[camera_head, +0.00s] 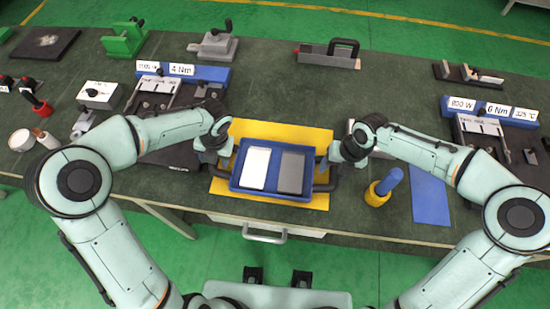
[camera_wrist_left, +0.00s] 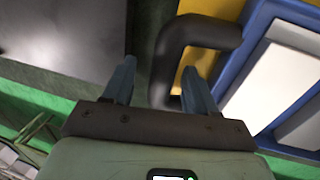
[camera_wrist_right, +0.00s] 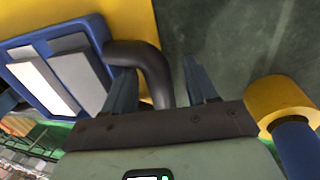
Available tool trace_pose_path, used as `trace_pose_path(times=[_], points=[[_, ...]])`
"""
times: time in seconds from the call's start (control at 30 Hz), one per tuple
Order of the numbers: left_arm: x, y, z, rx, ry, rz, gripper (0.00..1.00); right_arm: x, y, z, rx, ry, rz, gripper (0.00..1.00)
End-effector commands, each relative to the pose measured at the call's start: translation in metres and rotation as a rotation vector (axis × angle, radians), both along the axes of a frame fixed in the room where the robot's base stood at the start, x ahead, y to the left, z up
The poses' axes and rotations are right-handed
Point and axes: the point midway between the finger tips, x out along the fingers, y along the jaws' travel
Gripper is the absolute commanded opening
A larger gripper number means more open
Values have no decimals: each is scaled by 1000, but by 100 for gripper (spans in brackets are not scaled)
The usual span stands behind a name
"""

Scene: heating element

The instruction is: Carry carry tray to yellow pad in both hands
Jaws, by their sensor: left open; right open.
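The blue carry tray (camera_head: 236,184) lies on the yellow pad (camera_head: 270,130) at the front middle of the bench. It holds a white plate (camera_head: 256,168) and a grey plate (camera_head: 291,172). My left gripper (camera_head: 220,163) is open at the tray's left handle. In the left wrist view, the black left handle (camera_wrist_left: 205,32) reaches in between the spread fingers. My right gripper (camera_head: 328,162) is open at the right side. In the right wrist view, the black right handle (camera_wrist_right: 148,58) runs between its open fingers. Contact with the handles cannot be told.
A blue cylinder with a yellow base (camera_head: 377,195) stands close right of my right gripper, beside a blue pad (camera_head: 430,195). Labelled fixtures stand at left (camera_head: 180,72) and right (camera_head: 490,110). A drawer handle (camera_head: 264,236) juts from the bench front.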

Motion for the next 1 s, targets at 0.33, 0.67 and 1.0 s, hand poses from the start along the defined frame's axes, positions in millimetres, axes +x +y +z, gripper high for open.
trace_pose_path(times=[0.33, 0.67, 1.0], points=[[0, -14, 67, 0, -6, 0, 57, 0, 1, 0, 1, 0, 1, 57], [-1, -23, 110, 0, 0, -1, 57, 0, 0, 0, 1, 0, 1, 57], [-2, -23, 113, 0, 1, -1, 57, 0, -10, 48, -2, -5, -3, 57]])
